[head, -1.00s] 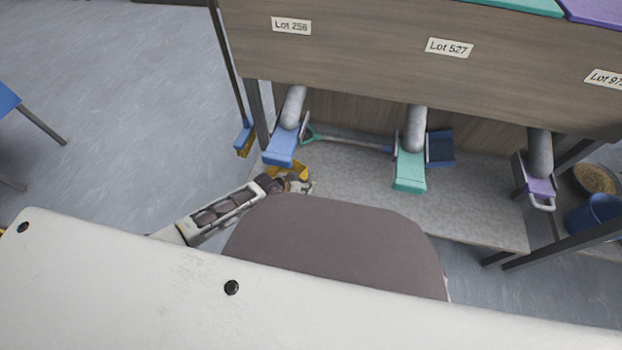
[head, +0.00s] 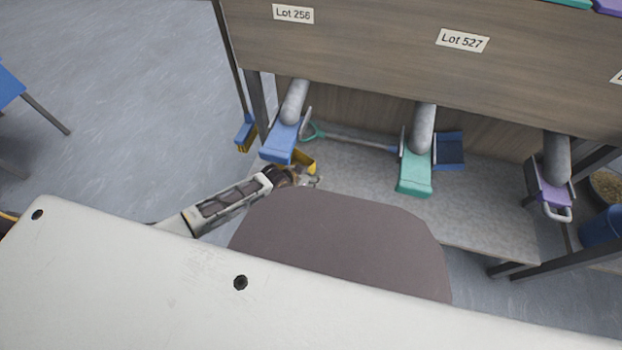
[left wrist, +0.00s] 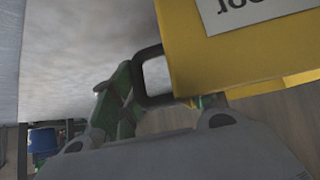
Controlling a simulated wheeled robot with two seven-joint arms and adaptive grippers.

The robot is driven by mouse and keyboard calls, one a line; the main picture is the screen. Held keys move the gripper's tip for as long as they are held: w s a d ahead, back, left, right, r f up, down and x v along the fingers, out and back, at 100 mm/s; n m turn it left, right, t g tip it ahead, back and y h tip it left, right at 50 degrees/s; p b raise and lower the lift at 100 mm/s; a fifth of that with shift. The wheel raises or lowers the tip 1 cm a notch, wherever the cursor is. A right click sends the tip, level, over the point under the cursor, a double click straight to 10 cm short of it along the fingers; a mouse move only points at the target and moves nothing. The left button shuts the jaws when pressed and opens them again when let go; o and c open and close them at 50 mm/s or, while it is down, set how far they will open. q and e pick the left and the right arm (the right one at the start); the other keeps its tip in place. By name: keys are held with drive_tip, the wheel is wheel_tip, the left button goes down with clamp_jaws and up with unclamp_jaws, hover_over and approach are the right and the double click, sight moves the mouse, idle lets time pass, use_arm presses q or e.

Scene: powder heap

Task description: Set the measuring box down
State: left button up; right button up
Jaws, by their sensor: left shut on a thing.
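The yellow measuring box (head: 306,161) shows only in part in the head view, just right of the blue chute gate (head: 281,143), above the grey lower shelf. My left gripper (head: 306,180) is at the box's near side. In the left wrist view the yellow box (left wrist: 205,60) fills the upper right, with a white label and a black handle (left wrist: 140,75). My left gripper (left wrist: 150,112) is shut on the box at this handle, though the exact contact is partly hidden. I cannot tell whether the box touches the shelf. My right gripper is not in view.
A green gate (head: 415,173) and a purple gate (head: 550,195) hang from grey spouts further right. A long-handled tool (head: 350,140) and a blue pan (head: 449,151) lie behind on the shelf (head: 480,215). A broom (head: 245,133) stands left. Front shelf space is clear.

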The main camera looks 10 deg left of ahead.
use_arm(q)
drive_tip(key=shift+f, duration=0.1)
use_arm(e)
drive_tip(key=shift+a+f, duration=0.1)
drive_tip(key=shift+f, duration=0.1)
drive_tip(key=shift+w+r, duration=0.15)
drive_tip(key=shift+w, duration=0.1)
use_arm(q)
drive_tip(key=o, duration=1.3)
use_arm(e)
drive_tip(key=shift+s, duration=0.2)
use_arm(q)
drive_tip(key=shift+p+v, duration=0.4)
drive_tip(key=shift+v, duration=0.45)
drive_tip(key=shift+p+v, duration=1.25)
drive_tip(key=shift+v, duration=1.1)
drive_tip(key=shift+p+v, duration=1.25)
drive_tip(key=shift+v, duration=1.6)
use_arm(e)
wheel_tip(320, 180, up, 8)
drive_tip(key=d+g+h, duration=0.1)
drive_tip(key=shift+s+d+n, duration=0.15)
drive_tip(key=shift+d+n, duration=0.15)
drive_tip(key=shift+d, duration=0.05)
